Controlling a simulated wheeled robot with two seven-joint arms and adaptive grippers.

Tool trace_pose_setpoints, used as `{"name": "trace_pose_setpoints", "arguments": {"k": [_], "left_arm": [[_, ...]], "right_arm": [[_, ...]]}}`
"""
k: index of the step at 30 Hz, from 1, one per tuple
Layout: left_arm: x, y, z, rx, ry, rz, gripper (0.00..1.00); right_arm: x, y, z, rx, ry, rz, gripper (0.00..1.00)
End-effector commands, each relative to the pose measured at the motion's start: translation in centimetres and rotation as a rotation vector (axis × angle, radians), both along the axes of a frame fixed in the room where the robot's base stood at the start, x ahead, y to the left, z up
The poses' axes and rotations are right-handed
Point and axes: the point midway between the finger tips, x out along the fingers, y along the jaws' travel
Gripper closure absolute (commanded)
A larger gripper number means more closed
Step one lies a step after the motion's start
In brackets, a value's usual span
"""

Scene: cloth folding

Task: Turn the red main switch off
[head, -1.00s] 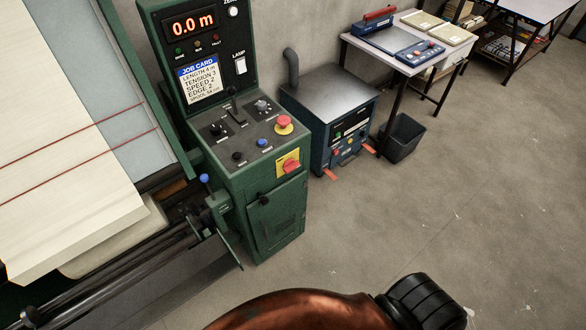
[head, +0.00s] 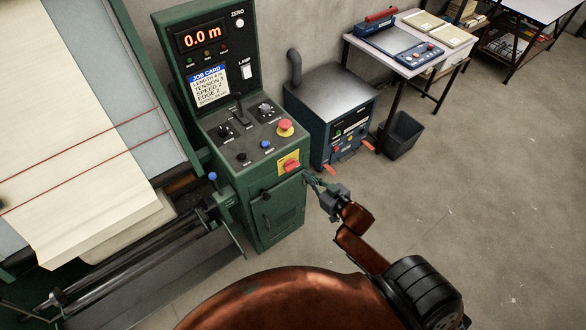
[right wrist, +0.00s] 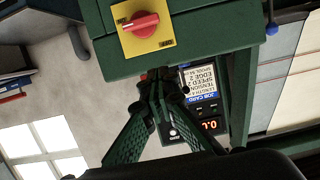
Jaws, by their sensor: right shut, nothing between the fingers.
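My right gripper (head: 309,178) is shut and empty, just right of and slightly below the switch in the head view. In the right wrist view its fingertips (right wrist: 158,76) are close together below the plate, apart from the handle. My left gripper is not in view.
A red mushroom button (head: 285,126), a blue button (head: 265,144) and several black knobs share the console top. A blue-grey cabinet (head: 330,115) and a black bin (head: 401,136) stand behind. The floor to the right is clear.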

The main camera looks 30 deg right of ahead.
Motion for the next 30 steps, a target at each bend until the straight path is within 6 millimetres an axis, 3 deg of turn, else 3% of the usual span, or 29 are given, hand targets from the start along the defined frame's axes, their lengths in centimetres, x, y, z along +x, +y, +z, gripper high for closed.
{"name": "trace_pose_setpoints", "arguments": {"k": [11,26,30], "left_arm": [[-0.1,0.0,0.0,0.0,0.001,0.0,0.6],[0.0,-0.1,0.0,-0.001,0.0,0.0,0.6],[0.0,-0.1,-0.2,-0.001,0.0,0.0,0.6]], "right_arm": [[0.9,0.0,-0.4,0.0,0.001,-0.001,1.0],[10.1,0.8,-2.6,-0.001,0.001,-0.001,1.0],[9.7,0.7,-5.1,0.001,0.005,-0.002,1.0]]}}
